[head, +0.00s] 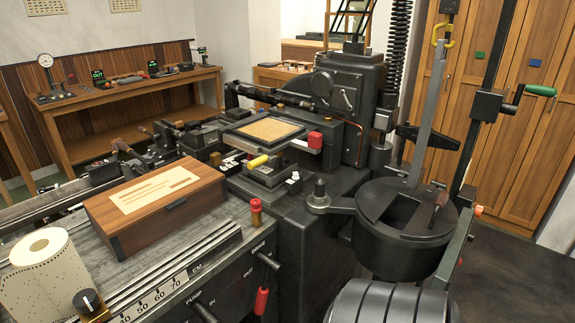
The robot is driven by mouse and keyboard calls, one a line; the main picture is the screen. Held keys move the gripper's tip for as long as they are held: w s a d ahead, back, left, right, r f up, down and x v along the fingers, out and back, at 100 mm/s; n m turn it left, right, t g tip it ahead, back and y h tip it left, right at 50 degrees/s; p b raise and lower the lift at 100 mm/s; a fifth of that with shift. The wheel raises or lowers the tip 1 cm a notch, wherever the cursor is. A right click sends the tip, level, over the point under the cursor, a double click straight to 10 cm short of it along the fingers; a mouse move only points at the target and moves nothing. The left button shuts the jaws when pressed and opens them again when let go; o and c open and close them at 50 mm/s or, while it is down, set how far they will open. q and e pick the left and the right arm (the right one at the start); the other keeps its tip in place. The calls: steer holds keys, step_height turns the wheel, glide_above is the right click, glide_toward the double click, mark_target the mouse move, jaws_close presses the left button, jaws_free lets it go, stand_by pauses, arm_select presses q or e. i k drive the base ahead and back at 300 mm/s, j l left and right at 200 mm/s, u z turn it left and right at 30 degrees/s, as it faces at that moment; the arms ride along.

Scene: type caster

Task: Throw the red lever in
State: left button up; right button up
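A lever with a red grip (262,301) hangs down at the front of the casting machine, below a black knob-ended bar (269,260). White lettering is on the dark panel beside it, with "OUT" close to its left. Two other red parts show: a small red and brass knob (256,212) standing on the machine's top edge, and a red block (315,140) at the end of a flat plate. I cannot tell from the picture which position the lever is in. Neither of my grippers is in view.
A wooden box (155,205) and a punched paper roll (45,275) sit on the machine at left. A round black pot (405,225) stands at right, with a ribbed black cylinder (390,302) below it. Dark floor is open at far right.

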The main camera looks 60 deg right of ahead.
mark_target(271, 264)
steer(key=z, duration=1.75)
